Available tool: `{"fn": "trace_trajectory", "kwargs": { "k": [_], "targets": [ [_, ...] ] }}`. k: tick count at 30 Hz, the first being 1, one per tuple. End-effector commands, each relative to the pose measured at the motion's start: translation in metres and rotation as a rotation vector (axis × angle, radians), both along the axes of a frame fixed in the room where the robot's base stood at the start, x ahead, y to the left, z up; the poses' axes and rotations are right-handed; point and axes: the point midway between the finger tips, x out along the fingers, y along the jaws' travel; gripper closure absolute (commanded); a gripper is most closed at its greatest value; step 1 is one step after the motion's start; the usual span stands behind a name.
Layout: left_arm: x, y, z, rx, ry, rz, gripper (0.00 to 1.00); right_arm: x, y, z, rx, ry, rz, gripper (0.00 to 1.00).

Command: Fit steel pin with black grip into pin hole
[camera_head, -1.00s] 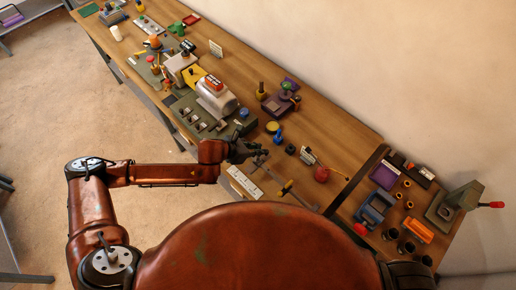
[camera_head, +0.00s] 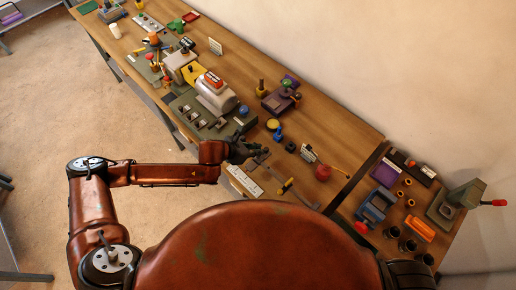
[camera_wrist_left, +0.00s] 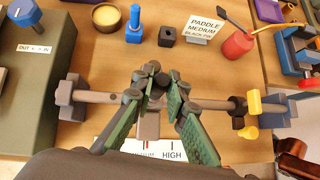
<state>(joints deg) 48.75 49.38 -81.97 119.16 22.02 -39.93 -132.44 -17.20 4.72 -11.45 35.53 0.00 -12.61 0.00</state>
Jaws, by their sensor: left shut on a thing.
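My left gripper (camera_wrist_left: 151,78) has green-padded fingers that meet at their tips over the middle of a horizontal grey shaft (camera_wrist_left: 212,104). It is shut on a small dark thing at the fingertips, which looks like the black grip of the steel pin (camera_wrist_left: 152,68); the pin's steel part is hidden. A grey block (camera_wrist_left: 148,124) on the shaft shows between the fingers. I cannot see the pin hole. In the head view the left gripper (camera_head: 254,153) is above the front edge of the bench. My right gripper is not in view.
A black block with a hole (camera_wrist_left: 167,36), a blue post (camera_wrist_left: 133,26), a "PADDLE MEDIUM BLACK PIN" card (camera_wrist_left: 203,25) and a red bottle (camera_wrist_left: 237,46) stand behind the shaft. Shaft supports stand left (camera_wrist_left: 71,97) and right (camera_wrist_left: 276,108).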

Motion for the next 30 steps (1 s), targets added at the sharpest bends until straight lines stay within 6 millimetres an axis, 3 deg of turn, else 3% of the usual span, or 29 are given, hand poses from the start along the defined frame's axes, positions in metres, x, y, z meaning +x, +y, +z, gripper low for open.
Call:
{"fn": "trace_trajectory", "kwargs": {
  "k": [25,26,30],
  "targets": [
    [0.0,0.0,-0.021,-0.001,0.0,-0.001,1.0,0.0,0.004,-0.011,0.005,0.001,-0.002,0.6],
    [0.0,0.0,-0.02,-0.001,-0.001,0.0,0.85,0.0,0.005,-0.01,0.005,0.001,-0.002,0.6],
    [0.0,0.0,-0.019,-0.001,0.0,-0.001,0.75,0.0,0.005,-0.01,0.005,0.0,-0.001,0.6]
  ]
}}
